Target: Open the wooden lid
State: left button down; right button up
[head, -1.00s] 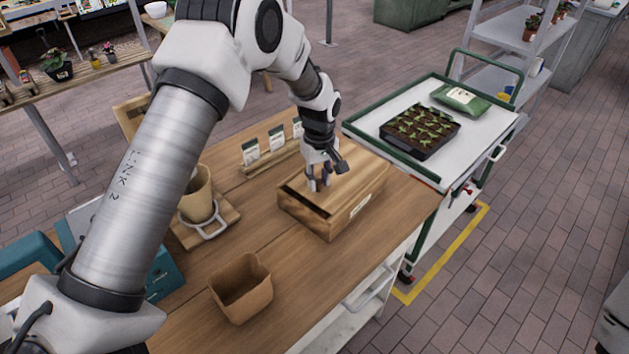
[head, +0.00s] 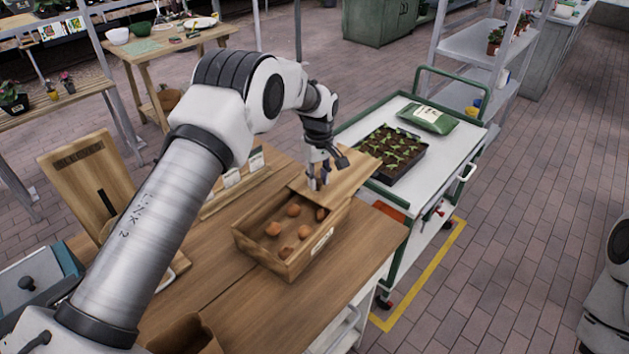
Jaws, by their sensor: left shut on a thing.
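The wooden box (head: 283,268) sits on the wooden table in the head view, with several round brown bulbs (head: 273,229) showing inside it. The wooden lid (head: 352,176) is slid toward the back right, overhanging the box's far end, so much of the box is uncovered. My left gripper (head: 318,184) points down at the lid's near-left part and is shut on it. The fingertips are small and partly hidden in the picture. My right gripper is not in view.
A white cart (head: 345,131) with a green rail holds a dark seedling tray (head: 393,150) and a green bag (head: 428,119), close behind the lid. Seed packets (head: 231,178) stand left of the box. A brown pot (head: 186,336) is at the front edge of view.

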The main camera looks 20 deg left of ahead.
pick_arm(q)
jog(key=c, duration=0.9)
grip_release()
jog(key=shift+s+f, duration=0.1)
jog(key=shift+s, duration=0.05)
jog(key=shift+d, duration=0.1)
jog(key=shift+w, duration=0.2)
notch_tip(320, 180, up, 12)
